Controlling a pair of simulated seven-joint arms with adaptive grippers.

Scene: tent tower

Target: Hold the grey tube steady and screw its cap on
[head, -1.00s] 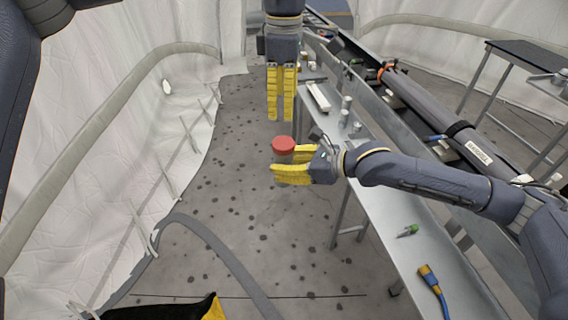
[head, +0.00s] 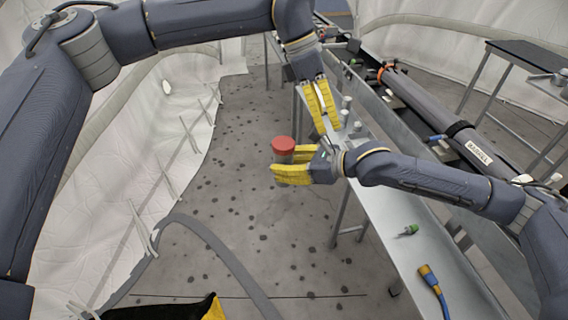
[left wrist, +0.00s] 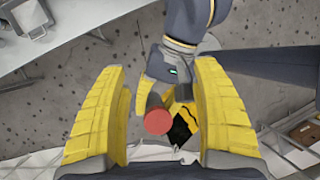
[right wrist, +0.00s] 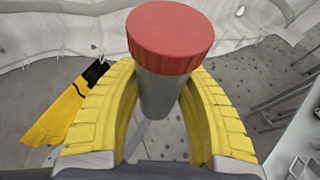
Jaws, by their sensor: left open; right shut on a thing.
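The grey tube (right wrist: 160,92) stands upright between the yellow fingers of my right gripper (head: 293,166), which is shut on it. The red cap (head: 283,144) sits on the tube's top end. I cannot tell how far it is threaded. The cap (right wrist: 171,30) is large in the right wrist view and clear of the fingers. My left gripper (head: 328,128) is open and empty, above and to the right of the cap in the head view. In the left wrist view the cap (left wrist: 157,122) shows between the open fingers, apart from them.
A long grey cylinder (head: 440,115) lies behind. White tent wall (head: 110,150) is on the left. Floor below the tube is open.

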